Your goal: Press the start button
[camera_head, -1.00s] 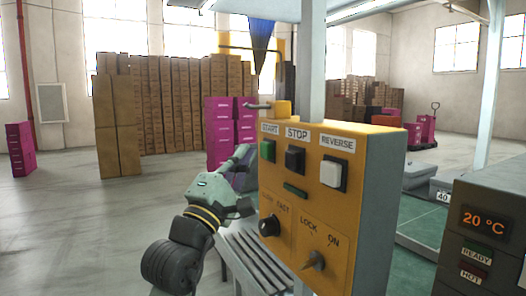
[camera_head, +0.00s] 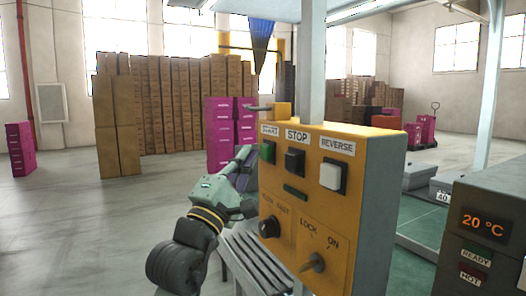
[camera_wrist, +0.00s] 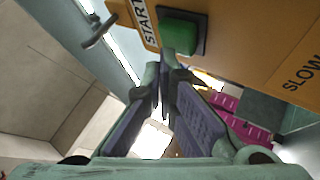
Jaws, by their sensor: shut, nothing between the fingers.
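The green start button (camera_head: 267,151) is at the upper left of the yellow control box (camera_head: 296,208), under the START label (camera_head: 270,130). In the wrist view the green button (camera_wrist: 178,36) sits in its dark square frame, just beyond my fingertips. My gripper (camera_wrist: 164,66) is shut with nothing between its fingers. Its tips overlap the lower left edge of the button frame in that view; I cannot tell whether they touch it. In the head view my arm reaches up at the left of the box, and the fingertips are hidden.
The box also carries a black stop button (camera_head: 294,161), a white reverse button (camera_head: 332,175), a speed knob (camera_head: 269,227) and a lock key switch (camera_head: 313,263). A metal handle (camera_wrist: 99,33) juts out near the START label. A roller conveyor (camera_head: 258,262) lies below.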

